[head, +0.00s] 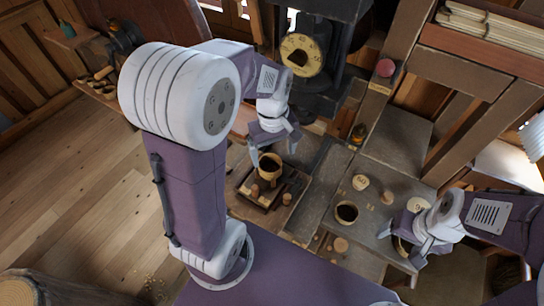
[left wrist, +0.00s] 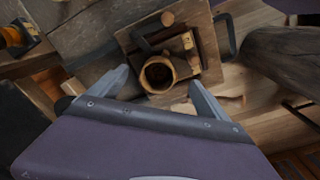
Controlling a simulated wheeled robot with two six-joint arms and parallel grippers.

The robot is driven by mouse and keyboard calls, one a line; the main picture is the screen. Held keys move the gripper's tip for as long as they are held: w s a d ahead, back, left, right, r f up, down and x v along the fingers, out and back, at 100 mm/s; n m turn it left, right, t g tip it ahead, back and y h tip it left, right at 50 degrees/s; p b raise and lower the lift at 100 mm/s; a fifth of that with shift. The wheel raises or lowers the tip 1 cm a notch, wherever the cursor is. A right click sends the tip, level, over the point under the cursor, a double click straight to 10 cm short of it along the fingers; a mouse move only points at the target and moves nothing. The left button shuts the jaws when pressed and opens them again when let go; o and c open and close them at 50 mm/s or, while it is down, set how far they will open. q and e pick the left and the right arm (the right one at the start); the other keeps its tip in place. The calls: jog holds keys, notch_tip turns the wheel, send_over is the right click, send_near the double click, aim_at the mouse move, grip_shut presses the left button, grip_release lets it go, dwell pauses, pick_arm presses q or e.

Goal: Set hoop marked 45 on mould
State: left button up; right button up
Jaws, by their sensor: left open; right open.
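A tan wooden ring (head: 270,159) with a dark hollow stands upright on a dark wooden tray (head: 262,204). It also shows in the left wrist view (left wrist: 147,83), between the spread fingers of my left gripper (left wrist: 160,82). My left gripper (head: 272,150) is open just above it; I cannot tell whether a finger touches it. My right gripper (head: 399,250) is open over the grey bench at right, with a pale round ring (head: 400,246) partly hidden between its fingers. A dark-centred ring (head: 347,212) stands on that bench. I cannot read a 45 or identify the mould.
Pale marked discs (head: 360,182) and (head: 418,204) and a small peg (head: 387,197) are on the grey bench (head: 318,203). Small wooden pegs stand on the tray. A black machine with a round dial (head: 302,55) stands behind. Wooden posts rise at right.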

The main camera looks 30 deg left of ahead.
pick_arm(q)
jog(key=s+d+f+m, duration=0.2)
jog(key=s+f+m, duration=0.3)
jog(key=m, duration=0.4)
jog(key=shift+s+d+f+m+t, duration=0.15)
jog(key=shift+s+d+m+t, duration=0.2)
jog(key=shift+s, duration=0.3)
jog(key=shift+a, duration=0.1)
jog(key=shift+s, duration=0.1)
